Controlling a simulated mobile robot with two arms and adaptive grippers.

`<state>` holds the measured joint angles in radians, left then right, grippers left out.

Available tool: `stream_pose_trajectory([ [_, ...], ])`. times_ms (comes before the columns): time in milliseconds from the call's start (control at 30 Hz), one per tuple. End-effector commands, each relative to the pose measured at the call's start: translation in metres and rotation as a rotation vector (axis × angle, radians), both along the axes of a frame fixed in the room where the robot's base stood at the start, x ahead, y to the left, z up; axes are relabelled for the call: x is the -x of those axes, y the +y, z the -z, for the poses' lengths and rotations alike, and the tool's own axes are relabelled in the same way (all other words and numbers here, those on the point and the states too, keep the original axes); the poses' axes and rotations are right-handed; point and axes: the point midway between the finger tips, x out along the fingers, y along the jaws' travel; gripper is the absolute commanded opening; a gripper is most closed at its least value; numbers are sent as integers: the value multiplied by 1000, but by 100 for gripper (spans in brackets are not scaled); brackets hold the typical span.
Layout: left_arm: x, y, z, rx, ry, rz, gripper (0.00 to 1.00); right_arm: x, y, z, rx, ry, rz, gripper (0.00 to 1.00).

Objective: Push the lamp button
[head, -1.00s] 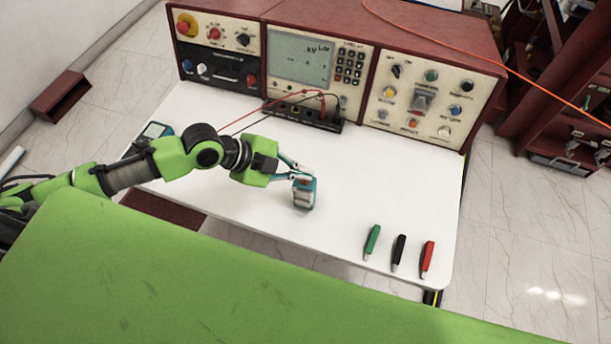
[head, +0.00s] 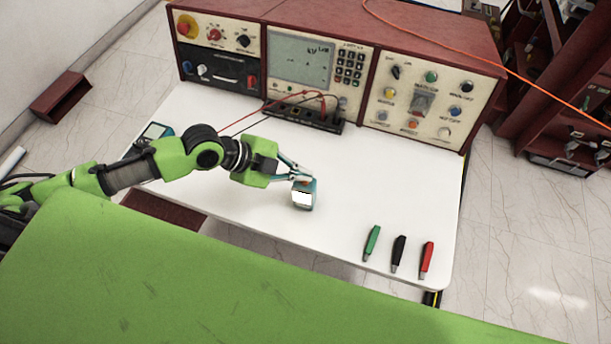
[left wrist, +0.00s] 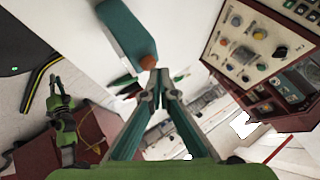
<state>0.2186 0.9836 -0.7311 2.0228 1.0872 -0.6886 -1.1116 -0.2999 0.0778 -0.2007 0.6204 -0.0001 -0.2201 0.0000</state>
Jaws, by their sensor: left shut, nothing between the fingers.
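The lamp (head: 303,198) is a small teal box standing on the white table, with a bright white front face. In the left wrist view its teal body (left wrist: 124,28) is at the top, with the orange-brown button (left wrist: 148,62) at its end. My left gripper (head: 305,176) is shut and empty, its fingertips at the button on the lamp's top. In the left wrist view the shut fingertips (left wrist: 156,74) meet the button; contact looks likely. A green arm, apparently my right one, shows there at the left; its small gripper (left wrist: 54,82) is unclear.
A control console (head: 320,60) with knobs, a display and a keypad stands along the table's back. A black terminal strip (head: 303,117) with red leads lies before it. Green (head: 372,242), black (head: 398,253) and red (head: 426,260) clips lie at the front right. The table between is clear.

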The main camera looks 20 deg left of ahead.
Motion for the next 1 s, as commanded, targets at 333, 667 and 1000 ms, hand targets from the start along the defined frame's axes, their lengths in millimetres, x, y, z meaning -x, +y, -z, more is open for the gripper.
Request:
stream_pose_trajectory([
  [333, 0, 0, -17, 1, -1, 1, 0, 0, 0, -15, 0, 0, 0, 14],
  [667, 0, 0, -51, 0, 0, 0, 0, 0, -1, -44, 1, 0, 0, 14],
  [1000, 0, 0, -60, 0, 0, 0, 0, 0, -3, -51, 4, 0, 0, 14],
])
